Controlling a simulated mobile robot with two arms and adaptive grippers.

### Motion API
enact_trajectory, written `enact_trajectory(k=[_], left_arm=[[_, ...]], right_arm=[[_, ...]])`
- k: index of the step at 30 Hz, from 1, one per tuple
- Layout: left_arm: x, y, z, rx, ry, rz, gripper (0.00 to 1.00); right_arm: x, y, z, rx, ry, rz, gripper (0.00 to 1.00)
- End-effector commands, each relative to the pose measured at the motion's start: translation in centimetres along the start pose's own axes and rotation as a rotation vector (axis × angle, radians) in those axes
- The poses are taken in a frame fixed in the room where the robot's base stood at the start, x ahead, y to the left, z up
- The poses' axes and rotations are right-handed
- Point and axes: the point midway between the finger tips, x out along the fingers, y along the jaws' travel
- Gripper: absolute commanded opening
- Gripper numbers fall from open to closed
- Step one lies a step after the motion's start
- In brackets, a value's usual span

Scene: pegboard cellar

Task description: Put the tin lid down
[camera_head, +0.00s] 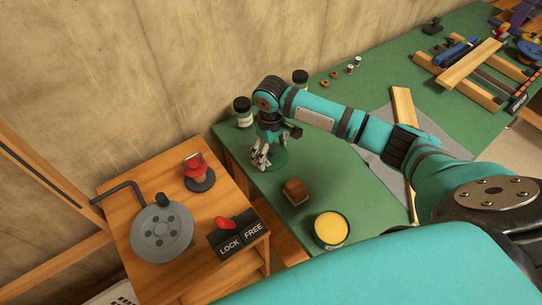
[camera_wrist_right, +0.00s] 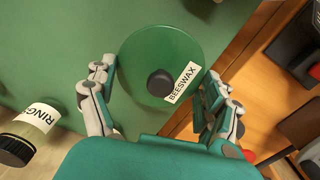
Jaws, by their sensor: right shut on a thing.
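The tin lid (camera_wrist_right: 150,52) is a round green disc with a dark knob and a BEESWAX label in the right wrist view. In the head view the lid (camera_head: 279,161) shows partly behind my fingers, near the left end of the green bench. My right gripper (camera_head: 262,160) is shut on the lid; its fingers (camera_wrist_right: 160,78) are at opposite sides of the rim. I cannot tell whether the lid touches the bench. An open tin with yellow contents (camera_head: 331,228) stands at the bench's front edge. My left gripper is not in view.
A brown block (camera_head: 296,191) lies between lid and tin. Two dark-capped jars (camera_head: 243,112) (camera_head: 300,78) stand behind. A wooden side table (camera_head: 200,225) with a grey wheel, red-handled parts and a LOCK/FREE box adjoins at left. A grey sheet (camera_head: 376,150) lies right.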

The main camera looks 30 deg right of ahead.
Motion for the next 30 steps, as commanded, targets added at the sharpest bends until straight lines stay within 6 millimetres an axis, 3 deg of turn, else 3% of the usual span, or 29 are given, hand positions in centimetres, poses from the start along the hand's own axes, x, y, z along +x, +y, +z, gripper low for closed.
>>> enact_trajectory(k=[4,9,14,20,21,24,30], left_arm=[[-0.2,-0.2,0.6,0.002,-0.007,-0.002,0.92],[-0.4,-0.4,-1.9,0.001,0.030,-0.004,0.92],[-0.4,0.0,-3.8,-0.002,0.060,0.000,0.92],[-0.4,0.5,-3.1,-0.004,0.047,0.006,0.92],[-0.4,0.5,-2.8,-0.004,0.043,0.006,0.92],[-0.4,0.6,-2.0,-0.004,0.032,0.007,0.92],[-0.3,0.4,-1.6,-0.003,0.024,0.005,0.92]], right_arm=[[1.7,0.0,0.1,0.001,-0.003,0.000,0.57],[3.8,0.0,0.0,0.001,-0.001,0.001,0.57],[4.1,0.0,0.0,0.000,0.001,0.001,0.57],[4.3,0.0,0.0,0.001,0.000,0.001,0.57],[4.3,0.0,0.0,0.001,0.000,0.001,0.85],[4.3,0.0,0.0,0.000,0.000,0.001,0.98],[4.3,0.0,0.0,0.001,0.000,0.001,1.00]])
